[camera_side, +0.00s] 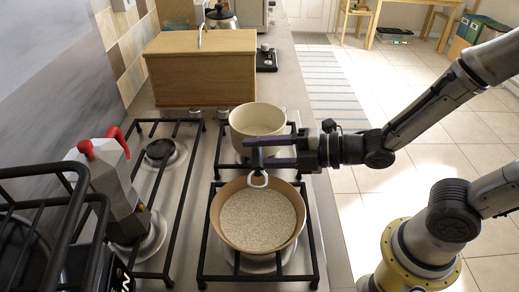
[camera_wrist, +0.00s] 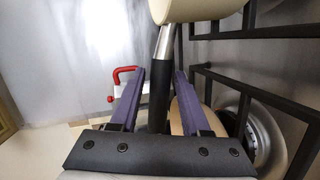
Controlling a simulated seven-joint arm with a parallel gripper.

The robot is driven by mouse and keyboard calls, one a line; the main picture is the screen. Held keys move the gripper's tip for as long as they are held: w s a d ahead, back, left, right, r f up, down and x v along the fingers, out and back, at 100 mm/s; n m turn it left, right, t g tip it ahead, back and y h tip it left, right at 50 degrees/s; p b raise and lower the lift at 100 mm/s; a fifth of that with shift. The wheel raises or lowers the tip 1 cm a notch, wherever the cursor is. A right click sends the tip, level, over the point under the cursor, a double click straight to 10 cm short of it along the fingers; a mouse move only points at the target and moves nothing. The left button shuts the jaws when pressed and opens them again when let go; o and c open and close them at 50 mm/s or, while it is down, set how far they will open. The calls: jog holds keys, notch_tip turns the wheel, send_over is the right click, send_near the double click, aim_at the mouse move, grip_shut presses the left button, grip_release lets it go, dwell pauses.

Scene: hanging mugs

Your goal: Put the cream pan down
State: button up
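The cream pan (camera_side: 257,120) sits level at the back burner of the right-hand grate in the side view; contact with the grate is mostly hidden. In the wrist view its cream body (camera_wrist: 190,8) is at the top, and its silver and black handle (camera_wrist: 160,85) runs down between my fingers. The white loop at the handle's end (camera_side: 258,181) overhangs the front pan. My gripper (camera_side: 262,153) has purple fingers reaching in from the right, around the handle. In the wrist view my gripper (camera_wrist: 160,75) shows narrow gaps beside the handle, so it looks open.
A brown pan with grainy contents (camera_side: 258,218) stands on the front burner, just below the handle. A moka pot with red handle (camera_side: 108,180) stands at the left, beside a black rack (camera_side: 75,205). A wooden box (camera_side: 200,68) stands behind the stove.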

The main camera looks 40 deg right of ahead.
jog(key=shift+o, duration=0.9)
jog(key=shift+r, duration=0.1)
